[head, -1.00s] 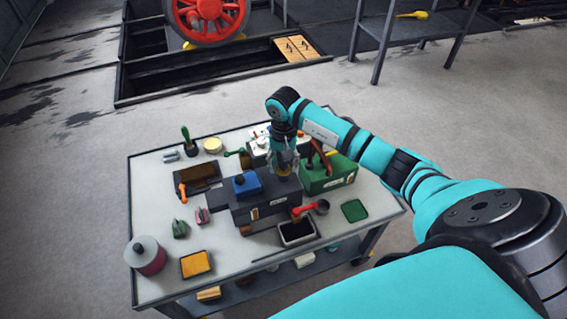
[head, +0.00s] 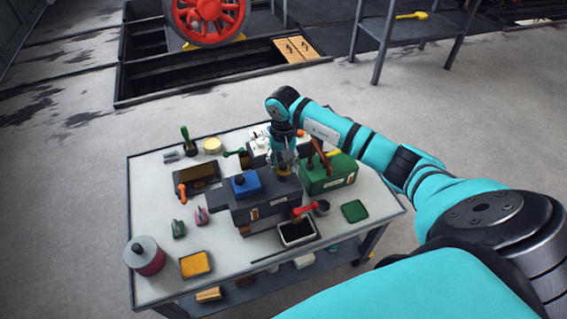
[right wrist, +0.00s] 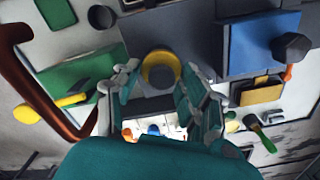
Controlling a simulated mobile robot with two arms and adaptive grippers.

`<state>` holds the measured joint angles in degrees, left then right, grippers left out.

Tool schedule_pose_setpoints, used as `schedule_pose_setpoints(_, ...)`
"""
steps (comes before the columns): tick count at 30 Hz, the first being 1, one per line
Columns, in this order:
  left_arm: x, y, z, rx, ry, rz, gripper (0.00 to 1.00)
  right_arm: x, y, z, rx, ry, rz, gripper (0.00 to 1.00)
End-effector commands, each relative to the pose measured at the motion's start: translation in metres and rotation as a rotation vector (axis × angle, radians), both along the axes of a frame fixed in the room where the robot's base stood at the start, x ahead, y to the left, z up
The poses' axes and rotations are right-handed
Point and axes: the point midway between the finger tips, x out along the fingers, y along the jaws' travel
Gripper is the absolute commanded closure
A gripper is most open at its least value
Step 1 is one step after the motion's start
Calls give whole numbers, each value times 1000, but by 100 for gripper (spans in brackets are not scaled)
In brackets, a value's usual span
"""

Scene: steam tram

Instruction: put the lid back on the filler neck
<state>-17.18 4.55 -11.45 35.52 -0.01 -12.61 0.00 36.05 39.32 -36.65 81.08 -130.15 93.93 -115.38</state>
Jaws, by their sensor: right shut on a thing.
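My right gripper (head: 284,163) points down over the right end of a dark grey block-shaped body (head: 262,210) on the workbench. It is shut on a round brass-yellow lid (right wrist: 160,72) with a dark grey centre. In the right wrist view the fingers (right wrist: 158,88) stand on either side of this lid. The lid is at or just above the top of the dark body; I cannot tell whether it touches. The filler neck cannot be made out and seems hidden under the lid and fingers. My left gripper is not in view.
A blue block (head: 246,185) sits on the dark body, left of my gripper. A green box (head: 328,175) with a brown upright handle (head: 320,157) stands close on the right. A black tray (head: 297,232) and a red-handled tool (head: 305,209) lie in front. The bench (head: 225,270) has bare patches at its front.

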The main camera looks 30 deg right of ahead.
Motion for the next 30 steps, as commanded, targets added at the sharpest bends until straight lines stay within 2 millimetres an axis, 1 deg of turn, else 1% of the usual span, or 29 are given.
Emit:
schedule_pose_setpoints(11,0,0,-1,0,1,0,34,0,0,0,0,0,0,82)
schedule_pose_setpoints(21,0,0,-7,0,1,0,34,0,0,-3,1,-1,0,82)
schedule_pose_setpoints(30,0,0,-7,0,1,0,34,0,0,-3,0,0,0,82)
